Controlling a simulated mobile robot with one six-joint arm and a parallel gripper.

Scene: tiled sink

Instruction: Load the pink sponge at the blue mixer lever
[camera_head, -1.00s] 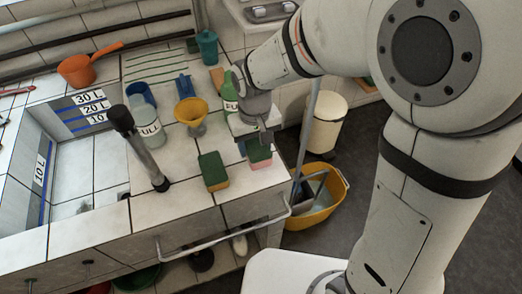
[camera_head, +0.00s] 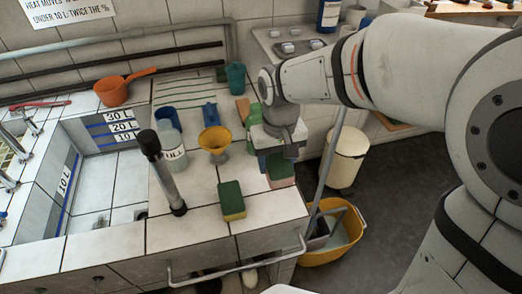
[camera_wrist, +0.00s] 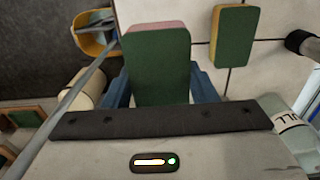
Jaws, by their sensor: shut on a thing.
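My gripper (camera_head: 277,160) is shut on the pink sponge (camera_head: 280,171), over the front right part of the tiled counter (camera_head: 195,228). The sponge has a dark green scouring face and a pink body. In the wrist view, the green face of the sponge (camera_wrist: 155,65) fills the space between my blue fingers, with a strip of pink at its far edge. Taps (camera_head: 8,142) show at the left edge of the head view. I cannot make out a blue mixer lever clearly among them.
A green and yellow sponge (camera_head: 232,200) lies on the counter. A yellow funnel (camera_head: 215,140), a labelled jar (camera_head: 173,155) and a dark-topped upright post (camera_head: 163,172) stand to the left, before the basin (camera_head: 100,200). A yellow bucket (camera_head: 340,250) is on the floor at right.

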